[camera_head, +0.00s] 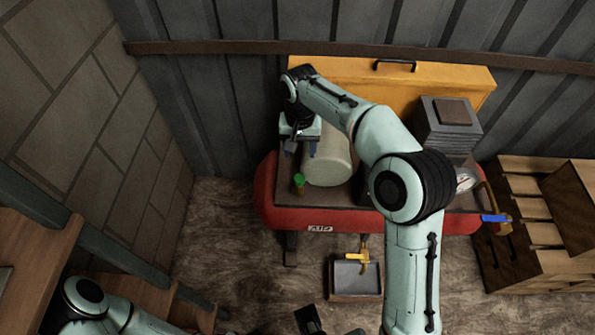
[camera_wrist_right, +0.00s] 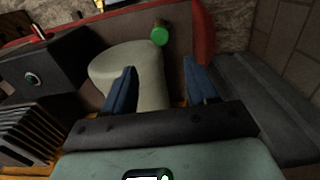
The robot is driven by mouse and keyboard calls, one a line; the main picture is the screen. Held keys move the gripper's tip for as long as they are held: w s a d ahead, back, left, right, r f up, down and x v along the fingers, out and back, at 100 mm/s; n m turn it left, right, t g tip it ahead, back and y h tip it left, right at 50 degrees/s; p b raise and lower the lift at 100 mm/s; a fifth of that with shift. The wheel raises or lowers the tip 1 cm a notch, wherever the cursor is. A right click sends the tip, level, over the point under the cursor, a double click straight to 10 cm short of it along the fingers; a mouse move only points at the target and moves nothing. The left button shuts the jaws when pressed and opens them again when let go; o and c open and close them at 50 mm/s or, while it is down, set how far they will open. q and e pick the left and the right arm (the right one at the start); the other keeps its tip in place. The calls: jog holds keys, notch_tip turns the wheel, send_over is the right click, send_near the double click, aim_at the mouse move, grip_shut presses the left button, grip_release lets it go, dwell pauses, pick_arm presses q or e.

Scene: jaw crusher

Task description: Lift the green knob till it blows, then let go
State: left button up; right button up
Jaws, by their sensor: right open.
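The green knob (camera_head: 299,179) is a small round knob on a short brassy stem. It stands at the left of the red compressor's top, beside a pale rounded cylinder (camera_head: 328,165). In the right wrist view the knob (camera_wrist_right: 159,36) is beyond the fingertips, roughly in line with the gap between them. My right gripper (camera_head: 301,151) is open and empty, behind and above the knob, not touching it. Its two blue fingers (camera_wrist_right: 159,72) stand apart in the wrist view. My left arm shows at the lower left; dark parts at the bottom edge may be its gripper, but its jaws are unclear.
The red compressor tank (camera_head: 335,219) carries a gauge (camera_head: 467,180) and a finned block (camera_head: 447,128). A yellow panel (camera_head: 395,82) stands behind. A yellow-handled valve (camera_head: 358,256) hangs over a small tray (camera_head: 356,294). Wooden crates (camera_head: 535,235) stand at right, a block wall (camera_head: 90,100) at left.

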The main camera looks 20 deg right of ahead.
aim_at(300, 177)
notch_tip(300, 177, down, 12)
jog(key=shift+f+b, duration=0.25)
jog(key=shift+b, duration=0.5)
